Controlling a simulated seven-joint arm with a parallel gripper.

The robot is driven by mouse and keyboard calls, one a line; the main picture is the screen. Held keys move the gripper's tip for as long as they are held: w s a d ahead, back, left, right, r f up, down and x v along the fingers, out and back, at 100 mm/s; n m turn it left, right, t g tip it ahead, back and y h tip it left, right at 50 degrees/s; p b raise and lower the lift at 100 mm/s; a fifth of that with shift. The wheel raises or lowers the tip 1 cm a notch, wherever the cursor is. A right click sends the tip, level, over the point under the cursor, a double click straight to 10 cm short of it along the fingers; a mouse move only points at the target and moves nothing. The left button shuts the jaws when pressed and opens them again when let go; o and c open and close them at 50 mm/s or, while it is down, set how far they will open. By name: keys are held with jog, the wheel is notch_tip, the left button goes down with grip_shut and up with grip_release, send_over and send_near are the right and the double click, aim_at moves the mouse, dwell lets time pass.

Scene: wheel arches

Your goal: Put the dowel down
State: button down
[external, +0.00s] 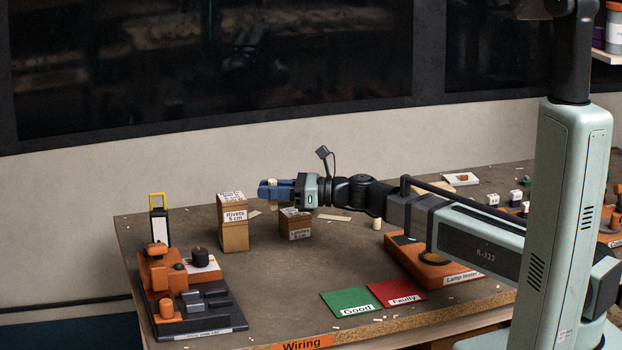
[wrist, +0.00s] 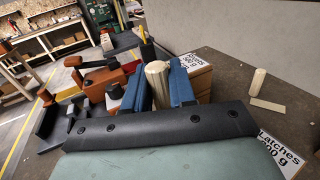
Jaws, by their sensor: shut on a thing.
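My gripper (external: 267,191) has blue fingers and is shut on a pale wooden dowel. The held dowel (wrist: 158,84) stands up between the fingers in the wrist view, and its top end shows. In the external view the held dowel (external: 273,193) is partly hidden by the fingers. My gripper is above the bench, between the Rivets boxes and the Latches box, held clear of the bench top.
The stacked Rivets boxes (external: 234,222) stand left of my gripper, and the Latches box (external: 296,228) stands below it. Another dowel (external: 377,223) stands on the bench. An orange and black fixture (external: 175,285) is at the left. Green (external: 351,303) and red (external: 397,292) mats lie in front.

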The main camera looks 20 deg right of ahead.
jog(key=w+d+r+m+t+h, duration=0.1)
jog(key=w+d+r+t, duration=0.15)
jog(key=w+d, duration=0.65)
jog(key=w+d+r+m+t+h, duration=0.1)
jog(key=w+d+r+m, duration=0.3)
jog(key=w, duration=0.9)
jog(key=shift+s+d+f+n+t, duration=0.1)
jog(key=shift+d+f+n, duration=0.2)
jog(key=shift+f, duration=1.6)
jog(key=shift+d+f+n+t, duration=0.15)
jog(key=shift+f+n, duration=0.2)
jog(key=shift+f, duration=1.5)
jog(key=shift+s+d+f+n, duration=0.1)
jog(key=shift+d+f+n, duration=0.2)
jog(key=shift+f, duration=1.6)
jog(key=shift+a+f, duration=0.1)
jog(key=shift+f, duration=0.05)
jog(key=c, duration=0.9)
grip_release()
jog(key=shift+r, duration=0.2)
jog(key=v, duration=1.2)
jog(key=shift+r, duration=0.15)
jog(key=shift+o, duration=0.2)
